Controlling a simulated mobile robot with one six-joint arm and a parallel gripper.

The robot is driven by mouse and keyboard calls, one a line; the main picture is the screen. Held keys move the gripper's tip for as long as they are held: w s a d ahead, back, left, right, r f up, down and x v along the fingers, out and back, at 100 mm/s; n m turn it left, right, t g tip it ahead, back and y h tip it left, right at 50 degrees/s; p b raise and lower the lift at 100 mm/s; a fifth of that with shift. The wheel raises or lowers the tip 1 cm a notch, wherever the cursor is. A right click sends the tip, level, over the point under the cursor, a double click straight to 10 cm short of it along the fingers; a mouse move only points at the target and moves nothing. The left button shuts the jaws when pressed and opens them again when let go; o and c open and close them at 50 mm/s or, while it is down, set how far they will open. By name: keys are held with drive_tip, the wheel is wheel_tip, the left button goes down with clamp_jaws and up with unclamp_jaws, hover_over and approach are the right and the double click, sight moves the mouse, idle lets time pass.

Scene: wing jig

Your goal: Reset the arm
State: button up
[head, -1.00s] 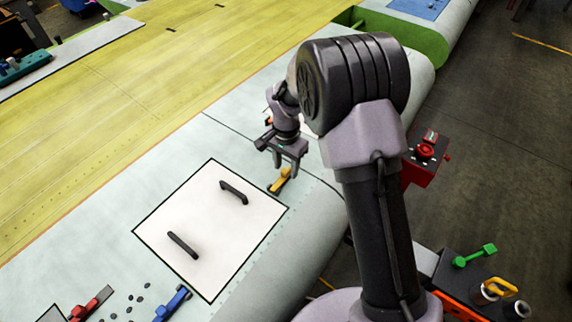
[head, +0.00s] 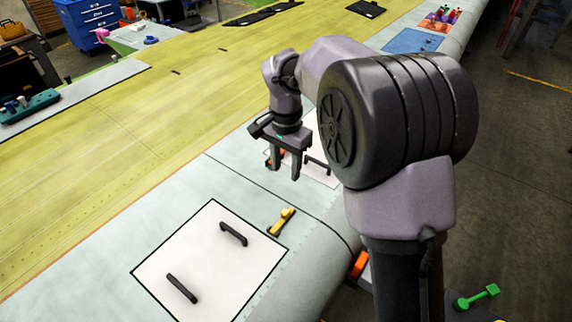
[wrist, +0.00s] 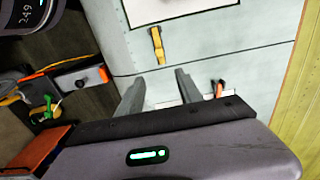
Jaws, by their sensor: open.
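My gripper (head: 284,172) is open and empty in the head view, raised above the pale wing skin with its fingers pointing down. My arm reaches back from the right to hold it there. A yellow clamp-like tool (head: 282,221) lies on the skin below and in front of the gripper, apart from it. In the wrist view my gripper's two fingers (wrist: 160,92) are spread with nothing between them, and the yellow tool (wrist: 157,45) lies beyond them.
A white panel with two black handles (head: 207,257) lies at the front of the wing. A second white panel (head: 318,172) is partly hidden behind my gripper. An orange-handled tool (wrist: 219,88) lies near it. A green-handled tool (head: 478,297) shows at lower right.

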drive_tip(key=s+d+f+n+t+b, duration=0.1)
drive_tip(key=s+d+f+t+b, duration=0.1)
drive_tip(key=s+f+b, duration=0.2)
drive_tip(key=s+d+f+n+t+y+b, duration=0.1)
drive_tip(key=s+d+f+t+b, duration=0.1)
drive_tip(key=s+b, duration=0.9)
drive_tip(key=s+d+f+n+t+y+b, duration=0.1)
drive_tip(key=s+d+f+b, duration=0.3)
drive_tip(key=s, duration=0.7)
wheel_tip(320, 180, down, 3)
drive_tip(key=b, duration=0.4)
drive_tip(key=shift+s+t, duration=0.2)
drive_tip(key=shift+t, duration=0.2)
drive_tip(key=shift+r, duration=0.1)
drive_tip(key=shift+a, duration=0.15)
